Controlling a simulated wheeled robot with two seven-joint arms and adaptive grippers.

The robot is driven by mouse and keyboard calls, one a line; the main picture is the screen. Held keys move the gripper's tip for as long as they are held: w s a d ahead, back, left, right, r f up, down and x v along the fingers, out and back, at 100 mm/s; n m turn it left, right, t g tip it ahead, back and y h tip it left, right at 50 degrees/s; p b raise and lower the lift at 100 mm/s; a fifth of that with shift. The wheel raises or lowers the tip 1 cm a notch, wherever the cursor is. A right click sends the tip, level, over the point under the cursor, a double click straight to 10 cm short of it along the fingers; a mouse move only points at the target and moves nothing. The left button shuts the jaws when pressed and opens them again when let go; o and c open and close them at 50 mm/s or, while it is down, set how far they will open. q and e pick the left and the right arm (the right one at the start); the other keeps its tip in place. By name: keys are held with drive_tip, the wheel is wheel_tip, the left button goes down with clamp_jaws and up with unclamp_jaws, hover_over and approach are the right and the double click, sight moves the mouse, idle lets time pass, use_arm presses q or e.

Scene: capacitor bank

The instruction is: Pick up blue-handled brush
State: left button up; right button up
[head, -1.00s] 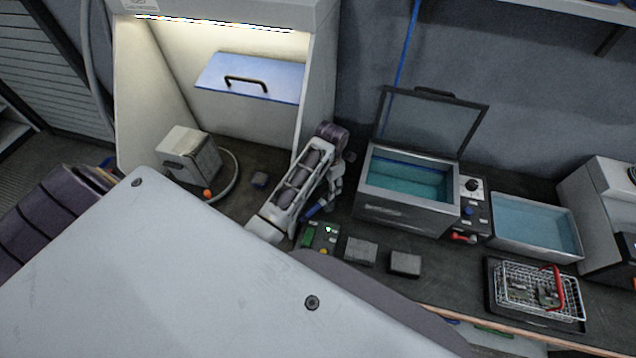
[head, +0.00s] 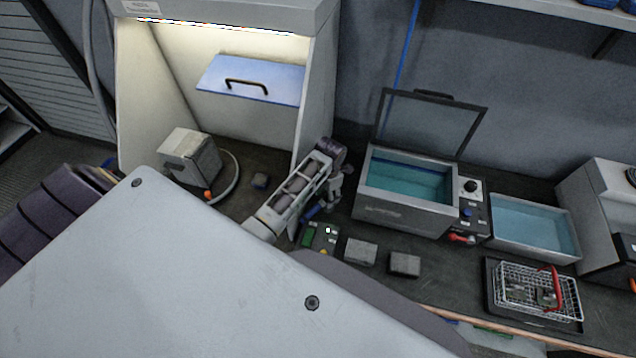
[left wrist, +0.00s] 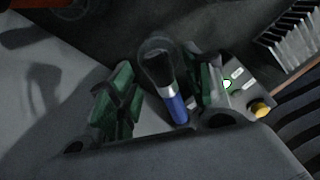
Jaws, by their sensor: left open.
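The blue-handled brush shows in the left wrist view with its blue handle (left wrist: 178,108), a silver collar and dark round bristles pointing up the picture. In the head view its blue handle (head: 310,212) shows partly beside my gripper, on or close to the dark bench. My left gripper (left wrist: 160,88) is open, with green-padded fingers on either side of the brush. A gap shows between the brush and the left finger; the right finger is closer to it. In the head view my left gripper (head: 332,192) points down over the bench, partly hidden by its arm. My right gripper is not in view.
A small panel with a green light (head: 320,238) sits close to the brush. Two grey blocks (head: 361,251) (head: 405,264) lie to its right. An open-lidded bath (head: 405,212) stands right of my gripper. A fume hood (head: 225,30) is behind left.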

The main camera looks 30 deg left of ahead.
use_arm(q)
drive_tip(key=shift+f, duration=0.85)
drive_tip(key=shift+c, duration=0.4)
clamp_jaws()
drive_tip(key=shift+w+r, duration=0.1)
